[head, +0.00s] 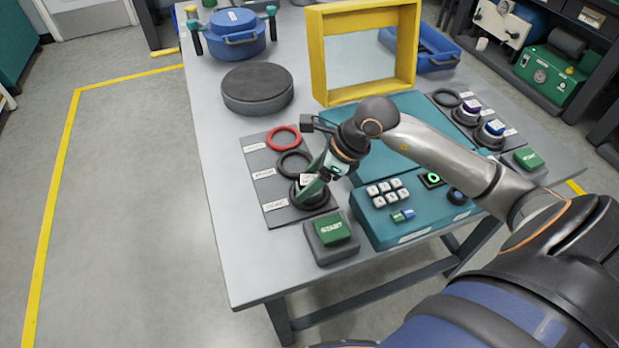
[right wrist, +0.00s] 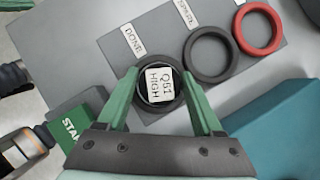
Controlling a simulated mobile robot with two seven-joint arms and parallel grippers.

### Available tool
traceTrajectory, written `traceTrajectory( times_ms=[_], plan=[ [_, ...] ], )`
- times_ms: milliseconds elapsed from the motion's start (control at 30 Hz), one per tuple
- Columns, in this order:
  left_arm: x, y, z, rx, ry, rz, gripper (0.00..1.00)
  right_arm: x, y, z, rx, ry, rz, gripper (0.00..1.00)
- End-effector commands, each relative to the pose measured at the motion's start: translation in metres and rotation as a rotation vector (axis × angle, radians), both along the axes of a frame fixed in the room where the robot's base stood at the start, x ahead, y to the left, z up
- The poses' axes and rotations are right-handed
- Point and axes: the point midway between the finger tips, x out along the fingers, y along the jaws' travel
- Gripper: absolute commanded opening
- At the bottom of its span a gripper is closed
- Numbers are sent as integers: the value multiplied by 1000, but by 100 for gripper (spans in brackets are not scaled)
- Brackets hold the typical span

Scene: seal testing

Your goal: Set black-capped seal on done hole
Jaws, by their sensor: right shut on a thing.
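The black-capped seal, its white label reading "Q51 HIGH", shows in the right wrist view (right wrist: 160,86) and partly in the head view (head: 306,180). My right gripper (head: 315,186) is shut on it, with a green finger on either side in the right wrist view (right wrist: 160,77). The seal is upright at the done hole, the dark ring beside the "DONE" label (right wrist: 134,40) on the grey board (head: 262,168). Whether its base is fully seated or slightly raised cannot be told. My left gripper is not in view.
An empty black ring (head: 294,164) and a red ring (head: 284,138) lie on the same board. A green START button (head: 332,231) stands near the front edge. A teal console (head: 405,212) is to the right. Purple-capped (head: 468,108) and blue-capped seals (head: 493,130) stand farther right.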

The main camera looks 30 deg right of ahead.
Motion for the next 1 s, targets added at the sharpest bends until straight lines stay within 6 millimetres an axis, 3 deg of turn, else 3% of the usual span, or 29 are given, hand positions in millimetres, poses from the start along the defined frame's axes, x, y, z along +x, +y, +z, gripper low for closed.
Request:
traceTrajectory(
  times_ms=[100, 133, 367, 767, 1000],
  plan=[
    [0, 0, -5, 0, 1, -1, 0, 1, 0, -3, 0, -4, 0, 0],
    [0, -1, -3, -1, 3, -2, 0, 0, 0, -3, 0, 0, 0, 70],
    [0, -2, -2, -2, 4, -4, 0, 0, 0, -2, 0, 0, 0, 96],
    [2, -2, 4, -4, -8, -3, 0, -1, -2, 5, -1, -1, -1, 98],
    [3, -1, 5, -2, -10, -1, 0, -19, -20, 47, -7, -2, -1, 98]
  ],
)
